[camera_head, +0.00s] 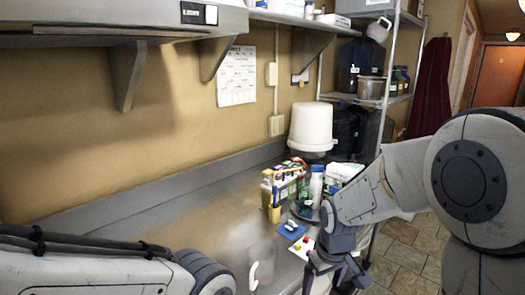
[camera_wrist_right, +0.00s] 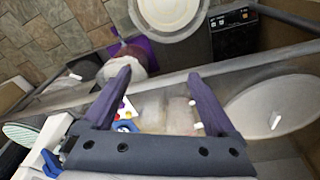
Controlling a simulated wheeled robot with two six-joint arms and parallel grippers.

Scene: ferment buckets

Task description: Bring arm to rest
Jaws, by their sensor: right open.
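My right arm comes in from the right in the head view and reaches down over the counter's front edge. My right gripper (camera_head: 338,272) points downward there, beside the cluttered end of the counter. In the right wrist view the two dark fingers of this gripper (camera_wrist_right: 158,78) are spread wide with nothing between them. My left arm lies low across the bottom left of the head view. Its gripper is not visible there.
The steel counter (camera_head: 170,230) is largely bare in the middle. A white bucket (camera_head: 311,127) stands at its far end, near bottles and a blue item (camera_head: 292,230). A metal shelf rack (camera_head: 388,90) stands behind. The right wrist view shows a round white container (camera_wrist_right: 172,14) and tiled floor.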

